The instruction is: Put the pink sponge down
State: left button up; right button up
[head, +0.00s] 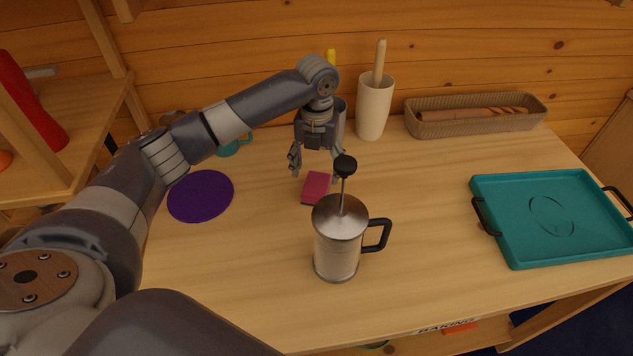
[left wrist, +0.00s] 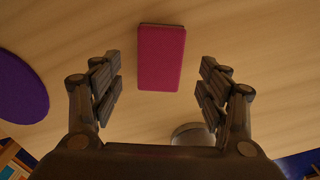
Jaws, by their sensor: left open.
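The pink sponge (head: 316,187) lies on the wooden table, just behind the metal press pot. In the left wrist view the sponge (left wrist: 161,58) shows whole, ahead of and between the open fingers, with a gap on each side. My left gripper (head: 315,172) is open and empty, above and just behind the sponge. Its fingers (left wrist: 160,88) do not touch the sponge in the left wrist view. My right gripper does not show in either view.
The metal press pot (head: 337,250) with a black knob stands close in front of the sponge. A purple round mat (head: 201,195) lies left. A teal tray (head: 490,222) lies right. A cream crock (head: 374,108) and a long basket (head: 430,128) stand at the back.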

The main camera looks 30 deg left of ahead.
aim_at(317, 184)
pick_arm(q)
notch_tip(317, 184, up, 6)
jog(key=shift+b, duration=0.35)
dwell(0.4)
